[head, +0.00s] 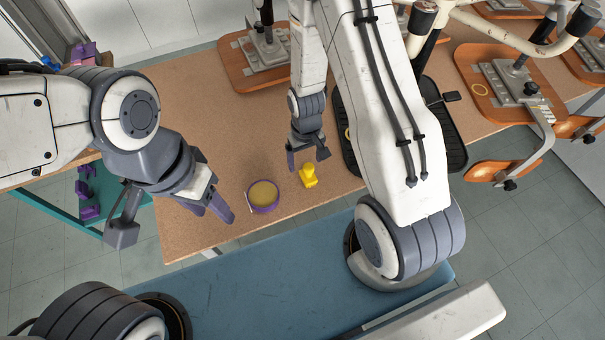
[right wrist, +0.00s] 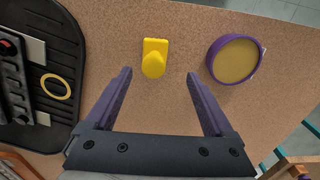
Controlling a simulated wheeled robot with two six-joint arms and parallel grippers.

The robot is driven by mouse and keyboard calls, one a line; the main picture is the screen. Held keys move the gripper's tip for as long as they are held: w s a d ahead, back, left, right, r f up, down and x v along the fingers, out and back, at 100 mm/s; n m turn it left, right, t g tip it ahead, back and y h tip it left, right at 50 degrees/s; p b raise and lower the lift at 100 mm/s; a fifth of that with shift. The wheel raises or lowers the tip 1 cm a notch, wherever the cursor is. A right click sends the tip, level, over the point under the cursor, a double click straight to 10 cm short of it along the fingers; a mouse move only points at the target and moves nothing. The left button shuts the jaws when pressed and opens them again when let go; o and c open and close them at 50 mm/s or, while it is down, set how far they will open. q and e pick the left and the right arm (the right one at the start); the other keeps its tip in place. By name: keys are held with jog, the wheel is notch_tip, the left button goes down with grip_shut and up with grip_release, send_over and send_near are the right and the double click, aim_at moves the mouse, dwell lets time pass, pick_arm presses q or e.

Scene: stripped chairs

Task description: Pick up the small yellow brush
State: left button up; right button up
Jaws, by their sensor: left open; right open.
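The small yellow brush (head: 308,176) lies on the brown tabletop (head: 215,120), near its front edge. In the right wrist view the brush (right wrist: 154,58) lies just beyond my fingertips, roughly between their lines, with a flat block end and a rounded end. My right gripper (head: 307,160) is open and empty, pointing down close to the brush; its open fingers also show in the right wrist view (right wrist: 158,76). My left gripper (head: 214,213) is open and empty near the table's front left edge, left of a purple round dish.
The purple dish (head: 263,208) with a tan filling sits left of the brush. A black tray (head: 452,150) holding a yellow ring lies to the right, partly behind my right arm. Wooden chair boards (head: 240,77) with metal mechanisms lie at the back and right.

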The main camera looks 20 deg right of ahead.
aim_at(308, 167)
jog(key=f, duration=0.2)
jog(key=shift+s+d+f, duration=0.1)
jog(key=shift+d+f, duration=0.25)
jog(key=shift+f+p, duration=0.4)
jog(key=shift+p, duration=0.05)
jog(key=shift+d+f+p, duration=0.15)
jog(key=shift+f+p, duration=0.55)
jog(key=shift+f, duration=1.55)
jog(key=shift+c, duration=0.3)
grip_shut()
jog(key=shift+r, duration=0.15)
